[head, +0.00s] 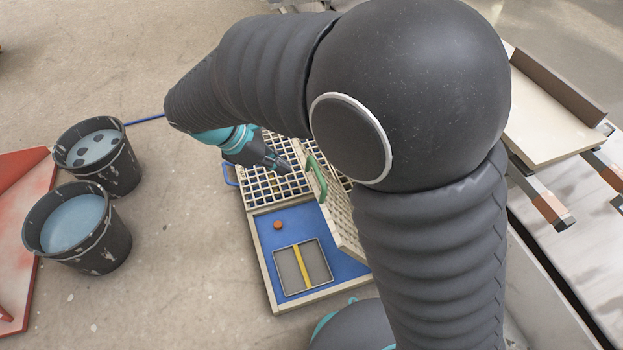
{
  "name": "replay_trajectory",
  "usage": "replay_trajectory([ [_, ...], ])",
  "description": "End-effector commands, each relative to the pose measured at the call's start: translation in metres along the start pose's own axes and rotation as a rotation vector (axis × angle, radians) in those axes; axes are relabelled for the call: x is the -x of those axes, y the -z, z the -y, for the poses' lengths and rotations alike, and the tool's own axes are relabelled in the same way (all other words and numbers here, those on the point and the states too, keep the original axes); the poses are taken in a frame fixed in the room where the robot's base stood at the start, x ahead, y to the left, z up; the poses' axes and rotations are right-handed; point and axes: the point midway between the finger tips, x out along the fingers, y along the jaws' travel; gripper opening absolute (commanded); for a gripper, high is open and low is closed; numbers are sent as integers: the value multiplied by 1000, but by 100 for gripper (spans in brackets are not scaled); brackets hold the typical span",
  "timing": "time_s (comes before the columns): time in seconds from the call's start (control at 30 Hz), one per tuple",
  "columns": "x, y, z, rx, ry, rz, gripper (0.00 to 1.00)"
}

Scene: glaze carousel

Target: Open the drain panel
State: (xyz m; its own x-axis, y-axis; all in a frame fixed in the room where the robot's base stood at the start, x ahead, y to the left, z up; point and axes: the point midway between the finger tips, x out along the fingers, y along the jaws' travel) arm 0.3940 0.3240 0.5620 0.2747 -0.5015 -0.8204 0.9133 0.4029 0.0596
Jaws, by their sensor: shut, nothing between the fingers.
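A shallow cream frame (263,268) with a blue floor lies on the ground, fitted with cream lattice panels. The back lattice panel (262,194), with a blue handle (230,175) at its left edge, lies flat. Another lattice panel (343,222), with a green handle (317,179), stands tilted up, baring the blue floor in front; my arm hides its right part. Which one is the drain panel I cannot tell. My gripper (281,167) is shut and empty, over the back lattice panel and left of the green handle, apart from it as far as I can see.
On the bared blue floor are an orange disc (277,225) and a grey tray with a yellow bar (303,267). Two dark buckets (118,172) (97,256) of bluish liquid stand at left. A board on rails (545,125) is at right. Floor between buckets and frame is clear.

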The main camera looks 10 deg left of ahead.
Motion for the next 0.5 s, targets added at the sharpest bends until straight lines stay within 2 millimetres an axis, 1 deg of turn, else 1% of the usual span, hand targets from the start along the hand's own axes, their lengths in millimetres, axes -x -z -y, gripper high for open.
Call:
replay_trajectory([
  [0.03, 0, 16, 0, 48, -10, 21, 0],
  [0.1, 1, 29, -2, 96, -22, 43, 0],
  [0.2, 1, 39, -2, 135, -29, 62, 0],
  [0.27, -1, 41, -2, 145, -31, 67, 0],
  [0.37, -9, 41, -2, 147, -32, 68, 0],
  [0.5, -32, 40, -3, 144, -29, 68, 0],
])
